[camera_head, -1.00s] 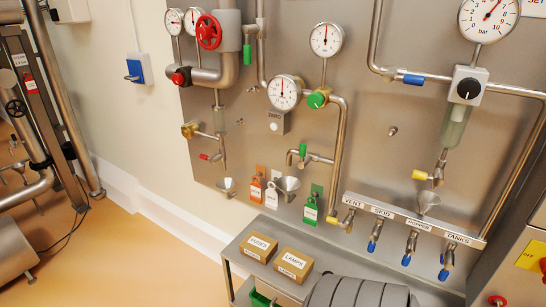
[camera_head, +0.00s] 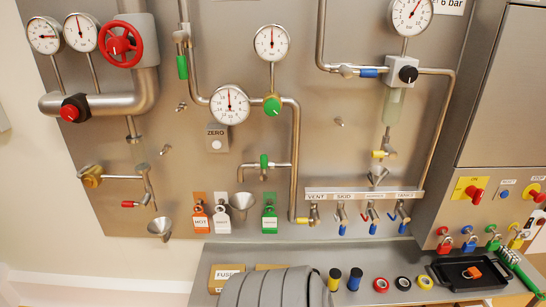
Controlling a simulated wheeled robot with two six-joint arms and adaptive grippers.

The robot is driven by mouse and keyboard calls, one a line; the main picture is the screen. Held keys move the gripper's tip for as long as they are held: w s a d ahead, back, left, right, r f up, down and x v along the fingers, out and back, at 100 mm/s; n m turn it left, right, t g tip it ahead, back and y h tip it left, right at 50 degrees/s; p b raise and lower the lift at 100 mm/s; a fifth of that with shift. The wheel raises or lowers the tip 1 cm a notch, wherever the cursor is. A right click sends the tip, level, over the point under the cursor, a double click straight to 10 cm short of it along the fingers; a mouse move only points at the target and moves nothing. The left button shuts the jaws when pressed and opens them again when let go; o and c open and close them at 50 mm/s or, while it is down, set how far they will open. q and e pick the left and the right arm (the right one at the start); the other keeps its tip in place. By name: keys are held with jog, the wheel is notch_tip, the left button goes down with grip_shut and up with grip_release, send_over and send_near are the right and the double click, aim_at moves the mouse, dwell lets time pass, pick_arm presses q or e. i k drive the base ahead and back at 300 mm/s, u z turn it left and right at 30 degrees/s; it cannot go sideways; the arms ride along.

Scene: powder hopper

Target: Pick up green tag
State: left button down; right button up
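The green tag (camera_head: 269,221) hangs on the steel wall panel, below the small green-handled tap, in the head view. It has a white label on its face and a green plate behind its top. An orange tag (camera_head: 200,221) and a white tag (camera_head: 222,219) hang to its left. A metal funnel (camera_head: 241,202) sits between the white tag and the green tag. The green tag is unobstructed.
A steel shelf (camera_head: 385,257) runs below the panel. It bears a FUSES box (camera_head: 226,274), a mostly hidden second box (camera_head: 270,267), tape rolls (camera_head: 403,283) and a black tray (camera_head: 458,277). Valves (camera_head: 341,215) project right of the green tag. Padlocks (camera_head: 468,240) hang farther right.

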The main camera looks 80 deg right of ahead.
aim_at(270, 220)
jog(key=z, duration=0.7)
jog(key=i, duration=0.75)
jog(key=z, duration=0.85)
